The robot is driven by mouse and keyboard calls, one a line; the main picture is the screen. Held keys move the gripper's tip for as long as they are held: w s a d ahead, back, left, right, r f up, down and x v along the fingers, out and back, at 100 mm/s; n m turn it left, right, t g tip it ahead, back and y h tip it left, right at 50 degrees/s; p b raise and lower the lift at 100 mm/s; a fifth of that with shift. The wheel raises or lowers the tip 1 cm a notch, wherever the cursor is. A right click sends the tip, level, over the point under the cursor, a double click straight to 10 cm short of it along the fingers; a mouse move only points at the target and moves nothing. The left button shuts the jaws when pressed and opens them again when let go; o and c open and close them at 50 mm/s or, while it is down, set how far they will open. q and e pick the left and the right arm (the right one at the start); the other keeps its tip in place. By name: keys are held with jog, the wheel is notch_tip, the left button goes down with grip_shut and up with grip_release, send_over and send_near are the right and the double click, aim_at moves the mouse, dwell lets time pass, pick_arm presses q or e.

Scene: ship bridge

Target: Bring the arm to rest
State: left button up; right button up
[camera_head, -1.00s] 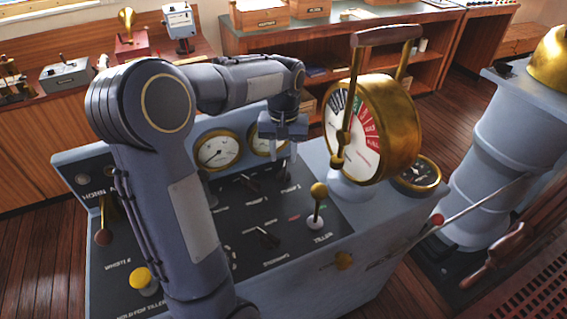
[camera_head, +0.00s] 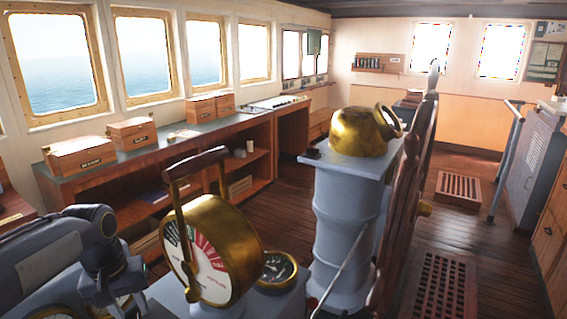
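My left arm (camera_head: 45,255) reaches in from the lower left corner. Its gripper (camera_head: 118,300) hangs downward over the console, just left of the brass engine telegraph (camera_head: 235,245), with a gap between them in the picture. The fingertips are small, dark and partly lost at the bottom edge, so their opening is unclear. I see nothing held in them. My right gripper is not in view.
The telegraph's handle (camera_head: 195,165) stands above its dial. A small gauge (camera_head: 280,268) sits beside it. A grey pedestal with a brass top (camera_head: 358,132) and a wooden wheel (camera_head: 400,210) stand to the right. Wooden boxes (camera_head: 80,158) line the back counter.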

pick_arm(q)
jog(key=s+d+f+m+t+h, duration=0.3)
jog(key=s+d+m+t, duration=0.1)
jog(key=s+d, duration=0.9)
jog(key=s, duration=0.4)
jog(key=shift+d+t, duration=0.25)
jog(key=shift+t, duration=0.15)
jog(key=shift+s+r, duration=0.1)
jog(key=shift+s, duration=0.05)
